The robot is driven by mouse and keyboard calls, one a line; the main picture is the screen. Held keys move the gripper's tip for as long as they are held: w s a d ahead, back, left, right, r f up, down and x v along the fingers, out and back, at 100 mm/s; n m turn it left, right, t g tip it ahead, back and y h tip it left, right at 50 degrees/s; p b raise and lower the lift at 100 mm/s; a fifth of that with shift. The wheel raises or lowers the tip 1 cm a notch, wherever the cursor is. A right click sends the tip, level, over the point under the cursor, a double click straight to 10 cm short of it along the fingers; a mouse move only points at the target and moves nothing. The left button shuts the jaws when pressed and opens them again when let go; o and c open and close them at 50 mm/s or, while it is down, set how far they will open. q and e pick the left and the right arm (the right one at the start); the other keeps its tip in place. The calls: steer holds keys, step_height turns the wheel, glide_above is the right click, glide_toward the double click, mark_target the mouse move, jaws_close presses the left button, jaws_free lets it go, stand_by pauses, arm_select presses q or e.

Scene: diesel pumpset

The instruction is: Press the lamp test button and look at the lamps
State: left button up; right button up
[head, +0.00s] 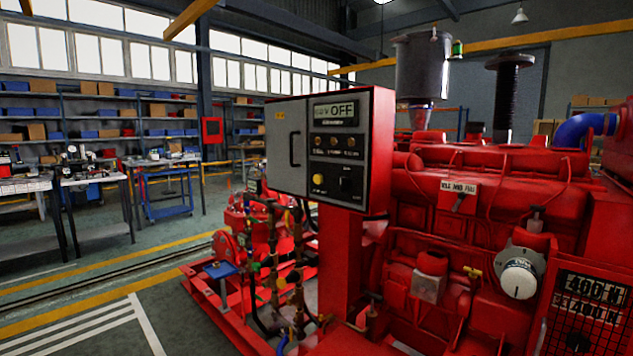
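A grey control panel (292,150) with a red side stands on a red post at the middle of the head view. Its display (335,111) reads "OFF". Below the display is a row of small round lamps (333,141); they look dim, and I cannot tell whether any is lit. The labels are too small to read, so I cannot tell which control is the lamp test button. Neither of my grippers is in view.
A red diesel engine (470,190) fills the right side. Workbenches (95,178) and shelves stand at the left. The floor at front left is clear.

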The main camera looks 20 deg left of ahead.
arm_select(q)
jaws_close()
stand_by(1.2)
